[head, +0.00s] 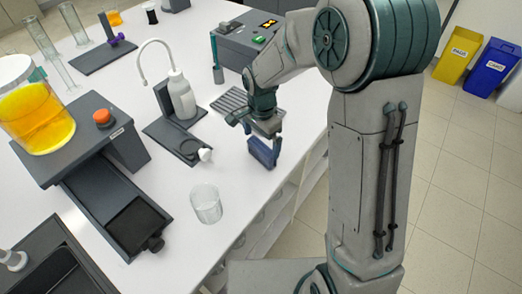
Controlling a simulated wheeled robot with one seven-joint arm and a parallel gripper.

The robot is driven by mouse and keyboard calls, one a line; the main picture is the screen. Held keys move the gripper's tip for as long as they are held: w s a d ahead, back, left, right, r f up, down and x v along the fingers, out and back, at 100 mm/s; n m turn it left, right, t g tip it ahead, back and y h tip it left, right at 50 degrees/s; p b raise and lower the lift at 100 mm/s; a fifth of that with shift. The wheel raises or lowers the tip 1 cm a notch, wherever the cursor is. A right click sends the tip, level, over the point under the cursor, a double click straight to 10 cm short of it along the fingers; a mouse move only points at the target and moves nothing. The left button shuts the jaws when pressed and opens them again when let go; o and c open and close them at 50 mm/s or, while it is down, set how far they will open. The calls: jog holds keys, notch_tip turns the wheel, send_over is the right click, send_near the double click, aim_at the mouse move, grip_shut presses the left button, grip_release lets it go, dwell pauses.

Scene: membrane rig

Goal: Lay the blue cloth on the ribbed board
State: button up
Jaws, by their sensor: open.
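The blue cloth (262,153) is a dark blue folded shape near the right edge of the white bench, directly below my gripper (264,132). My gripper is open and points down just above the cloth; I cannot tell whether the fingers touch it. The ribbed board (229,100) is a grey slatted plate lying on the bench, behind and to the left of my gripper. Part of its right side is hidden by my gripper and wrist.
A white wash bottle (181,97) stands on a dark stand left of the ribbed board. A clear beaker (206,204) stands nearer. The bench edge runs close to the cloth's right.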

aim_at(261, 145)
jog(key=shift+f+p, duration=0.9)
jog(key=shift+f, duration=2)
jog(key=c, duration=0.7)
jog(key=shift+r, duration=0.1)
jog(key=shift+w+r+b, duration=0.1)
jog(key=shift+r+b, duration=0.25)
jog(key=shift+r, duration=0.45)
notch_tip(261, 145, up, 2)
jog(key=shift+d+r+b, duration=0.1)
jog(key=shift+r+b, duration=0.15)
jog(key=shift+b, duration=0.2)
jog(key=d+r, duration=0.2)
jog(key=d, duration=0.2)
jog(key=d+r+b, duration=0.1)
jog(key=d+r, duration=0.1)
jog(key=d, duration=0.1)
jog(key=d+r+b, duration=0.1)
jog(key=d+r, duration=0.1)
jog(key=d, duration=0.2)
jog(key=shift+w+d+r, duration=0.25)
jog(key=shift+d+r, duration=0.05)
jog(key=shift+r, duration=0.1)
